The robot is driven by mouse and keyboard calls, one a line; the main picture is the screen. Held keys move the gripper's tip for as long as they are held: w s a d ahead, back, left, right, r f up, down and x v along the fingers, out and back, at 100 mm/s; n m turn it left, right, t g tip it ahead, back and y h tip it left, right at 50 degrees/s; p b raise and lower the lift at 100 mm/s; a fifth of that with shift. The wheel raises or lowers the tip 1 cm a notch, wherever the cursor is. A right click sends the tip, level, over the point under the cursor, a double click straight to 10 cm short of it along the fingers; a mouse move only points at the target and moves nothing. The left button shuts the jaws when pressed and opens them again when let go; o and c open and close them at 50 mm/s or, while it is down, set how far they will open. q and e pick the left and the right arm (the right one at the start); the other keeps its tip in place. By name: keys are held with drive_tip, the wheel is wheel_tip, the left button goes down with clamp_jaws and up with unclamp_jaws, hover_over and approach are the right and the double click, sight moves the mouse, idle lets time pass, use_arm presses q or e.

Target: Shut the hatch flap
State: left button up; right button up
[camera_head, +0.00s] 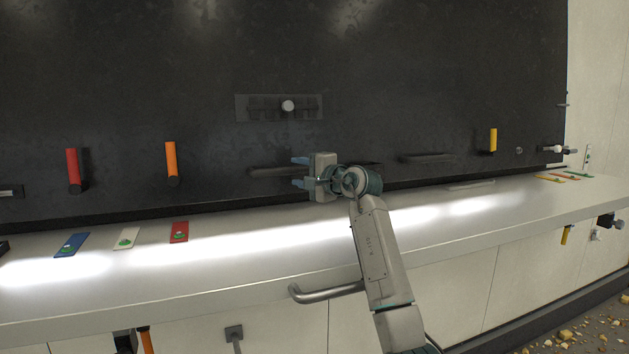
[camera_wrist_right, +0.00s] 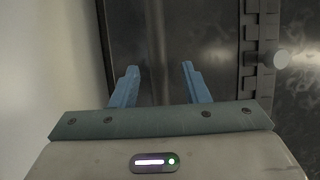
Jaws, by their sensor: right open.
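My right gripper (camera_head: 299,172) is in front of the black panel (camera_head: 420,70), its two blue fingers pointing left and spread with nothing between them. A dark horizontal bar (camera_head: 268,173) shows just left of the fingers; I cannot tell if they touch it. I cannot clearly make out the hatch flap; part of the panel behind the gripper is hidden. In the right wrist view the open fingers (camera_wrist_right: 158,70) face a dark surface (camera_wrist_right: 165,35), with a notched plate (camera_wrist_right: 257,45) at its right. My left gripper is not in view.
A slotted plate with a pale knob (camera_head: 288,105) is above the gripper. Red (camera_head: 73,168), orange (camera_head: 172,160) and yellow (camera_head: 493,140) handles stick out of the panel. A white ledge (camera_head: 260,250) runs below, with coloured cards on it and a grey rail (camera_head: 325,293) at its front.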

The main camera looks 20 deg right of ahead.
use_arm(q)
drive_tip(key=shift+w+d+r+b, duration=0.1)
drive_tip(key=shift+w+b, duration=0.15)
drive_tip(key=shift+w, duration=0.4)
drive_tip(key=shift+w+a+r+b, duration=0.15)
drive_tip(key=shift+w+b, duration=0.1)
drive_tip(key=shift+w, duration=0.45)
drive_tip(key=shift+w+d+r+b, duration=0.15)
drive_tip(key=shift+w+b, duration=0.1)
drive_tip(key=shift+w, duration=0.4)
use_arm(e)
drive_tip(key=v, duration=0.6)
drive_tip(key=shift+s+d, duration=0.15)
drive_tip(key=shift+s, duration=0.1)
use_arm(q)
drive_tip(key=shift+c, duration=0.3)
